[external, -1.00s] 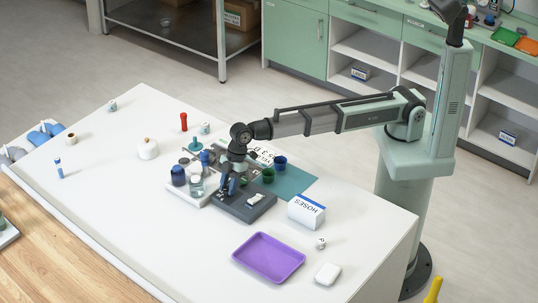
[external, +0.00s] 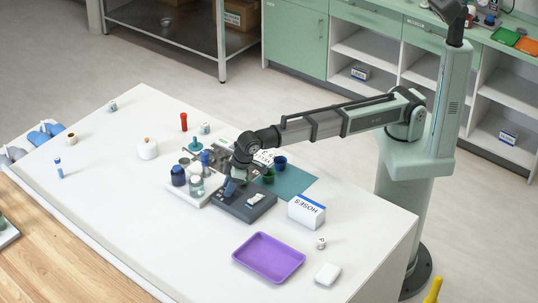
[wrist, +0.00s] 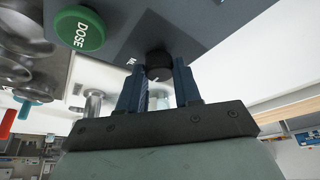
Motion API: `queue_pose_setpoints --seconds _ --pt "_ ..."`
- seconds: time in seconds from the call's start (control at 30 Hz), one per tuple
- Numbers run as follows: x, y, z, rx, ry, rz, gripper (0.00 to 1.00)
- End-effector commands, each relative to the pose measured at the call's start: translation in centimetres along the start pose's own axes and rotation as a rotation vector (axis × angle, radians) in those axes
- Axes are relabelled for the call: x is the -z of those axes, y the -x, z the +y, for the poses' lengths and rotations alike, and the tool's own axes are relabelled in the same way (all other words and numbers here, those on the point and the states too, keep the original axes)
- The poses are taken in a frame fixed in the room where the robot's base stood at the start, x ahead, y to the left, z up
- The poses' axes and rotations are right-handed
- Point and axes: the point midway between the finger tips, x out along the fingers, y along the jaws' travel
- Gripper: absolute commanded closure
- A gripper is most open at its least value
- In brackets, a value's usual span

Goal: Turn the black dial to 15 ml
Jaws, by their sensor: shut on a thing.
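The black dial (wrist: 158,58) sits on the face of a dark grey device (wrist: 215,15) in the wrist view. My gripper (wrist: 160,76) has its two blue fingers on either side of the dial, closed on it. A small white mark shows at the dial's lower edge; the scale and its numbers are not readable. A green button marked DOSE (wrist: 80,28) is on the same face, left of the dial. In the external view my gripper (external: 232,188) is down at the left part of the device (external: 245,208), tilted, and the dial is hidden there.
A white tray (external: 184,195) with bottles stands just left of the device. A green cup (external: 268,176) and a blue cup (external: 280,163) are behind it. A HOSES box (external: 307,212) is to the right, and a purple tray (external: 269,258) in front.

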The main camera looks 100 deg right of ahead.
Motion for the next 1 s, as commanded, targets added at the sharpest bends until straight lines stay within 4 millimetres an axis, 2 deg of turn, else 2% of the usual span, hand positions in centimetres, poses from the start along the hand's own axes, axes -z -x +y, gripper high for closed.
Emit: queue_pose_setpoints --seconds 0.57,0.6,0.87,1.0 --pt "-0.06 -0.01 -0.01 -0.014 -0.032 -0.002 0.97" --pt "-0.06 -0.01 -0.02 -0.014 -0.032 -0.002 0.66" --pt "-0.03 -0.01 -0.02 -0.014 -0.032 -0.002 0.42" --pt "-0.02 -0.01 -0.02 -0.014 -0.032 -0.001 0.42"
